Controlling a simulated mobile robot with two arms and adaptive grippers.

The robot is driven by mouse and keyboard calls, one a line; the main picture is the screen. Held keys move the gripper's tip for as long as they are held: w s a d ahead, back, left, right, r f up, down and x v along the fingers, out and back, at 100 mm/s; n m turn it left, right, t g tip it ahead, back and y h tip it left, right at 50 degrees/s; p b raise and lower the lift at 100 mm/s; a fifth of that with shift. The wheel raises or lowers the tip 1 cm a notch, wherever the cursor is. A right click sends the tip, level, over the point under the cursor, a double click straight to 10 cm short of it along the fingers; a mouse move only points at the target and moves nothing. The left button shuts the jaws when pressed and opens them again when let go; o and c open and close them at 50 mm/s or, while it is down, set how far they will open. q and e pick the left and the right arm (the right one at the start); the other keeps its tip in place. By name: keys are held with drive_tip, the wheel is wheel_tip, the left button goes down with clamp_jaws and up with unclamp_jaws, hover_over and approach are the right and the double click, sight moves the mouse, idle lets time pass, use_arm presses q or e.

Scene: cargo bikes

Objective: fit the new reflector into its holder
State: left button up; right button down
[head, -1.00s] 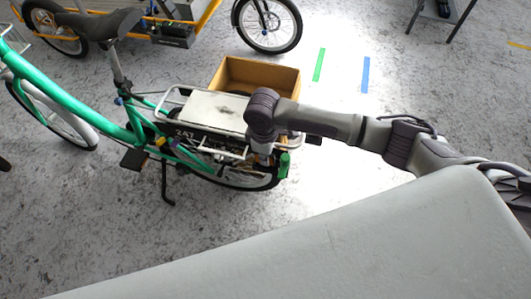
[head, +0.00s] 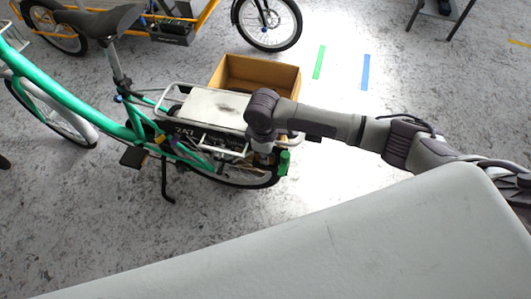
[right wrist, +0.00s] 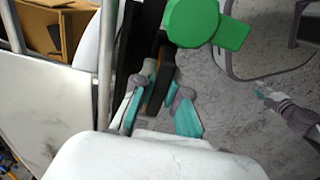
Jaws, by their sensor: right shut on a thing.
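The green cargo bike (head: 75,100) stands with its rear rack at the middle of the head view. My right gripper (head: 264,152) points down behind the rack, beside a green part (head: 284,162) at the bike's tail. In the right wrist view, my right gripper (right wrist: 160,110) has its teal-padded fingers closed around a thin dark, brownish piece, apparently the reflector (right wrist: 158,82) seen edge-on. The green part (right wrist: 192,22) shows just above it, a round disc with a block. I cannot make out the holder or whether the reflector touches it. My left gripper is not seen.
A cardboard box (head: 228,75) sits behind the white-topped rack (head: 212,105). An orange-framed bike (head: 205,22) stands at the back. A pale grey surface (head: 300,245) fills the lower right. The floor right of the tail is clear, with green and blue tape strips.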

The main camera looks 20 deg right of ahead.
drive_tip(key=shift+f, duration=0.85)
drive_tip(key=shift+r, duration=0.1)
drive_tip(key=shift+r+p, duration=1.05)
drive_tip(key=shift+p, duration=0.25)
drive_tip(key=shift+f+b, duration=0.35)
drive_tip(key=shift+f, duration=0.8)
drive_tip(key=shift+r, duration=0.1)
drive_tip(key=shift+r+p, duration=1)
drive_tip(key=shift+p, duration=0.4)
drive_tip(key=shift+f+b, duration=0.4)
drive_tip(key=shift+f, duration=0.65)
